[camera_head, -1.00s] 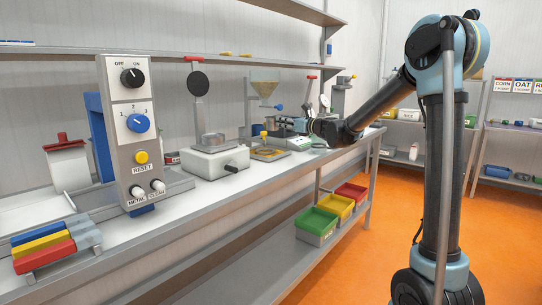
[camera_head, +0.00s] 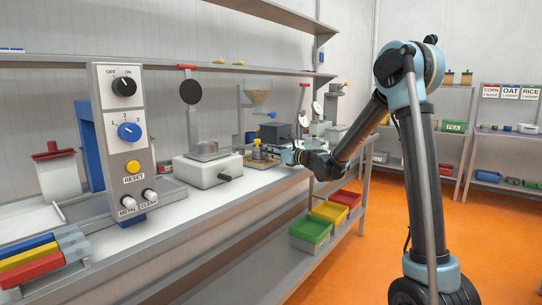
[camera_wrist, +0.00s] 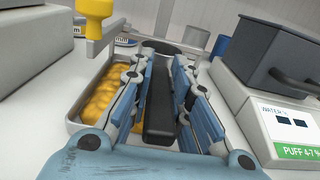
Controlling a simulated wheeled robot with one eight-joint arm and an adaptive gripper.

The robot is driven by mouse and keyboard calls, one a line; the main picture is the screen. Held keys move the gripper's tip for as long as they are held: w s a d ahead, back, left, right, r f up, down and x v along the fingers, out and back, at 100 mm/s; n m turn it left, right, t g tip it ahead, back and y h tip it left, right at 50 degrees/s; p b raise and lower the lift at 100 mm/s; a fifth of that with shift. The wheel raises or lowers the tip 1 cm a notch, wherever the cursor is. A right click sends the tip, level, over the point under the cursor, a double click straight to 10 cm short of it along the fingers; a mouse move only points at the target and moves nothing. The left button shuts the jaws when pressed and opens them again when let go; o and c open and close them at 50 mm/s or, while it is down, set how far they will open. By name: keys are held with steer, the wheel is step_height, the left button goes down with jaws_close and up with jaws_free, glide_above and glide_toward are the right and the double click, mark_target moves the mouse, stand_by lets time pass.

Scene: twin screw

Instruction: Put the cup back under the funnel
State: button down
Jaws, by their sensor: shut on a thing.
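My gripper (camera_wrist: 172,62) is shut on a long black bar (camera_wrist: 158,110), which looks like a handle. A dark rounded shape (camera_wrist: 160,46) shows at its far end. It may be the cup, but the fingers hide most of it. In the head view my gripper (camera_head: 285,155) is low over the bench, right of and nearer than the funnel; the held thing is not clear there. The funnel (camera_head: 257,93), pale and yellowish, hangs on a stand above the bench.
A tray of yellow grains (camera_wrist: 98,92) lies close left of my fingers. A dark box with a handle (camera_wrist: 285,55) stands close right, on a meter (camera_wrist: 285,125) with a green label. A white device (camera_head: 208,172) stands further left on the bench. Bins (camera_head: 328,212) sit below.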

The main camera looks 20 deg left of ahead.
steer(key=shift+f, duration=0.35)
steer(key=c, duration=1.5)
jaws_free()
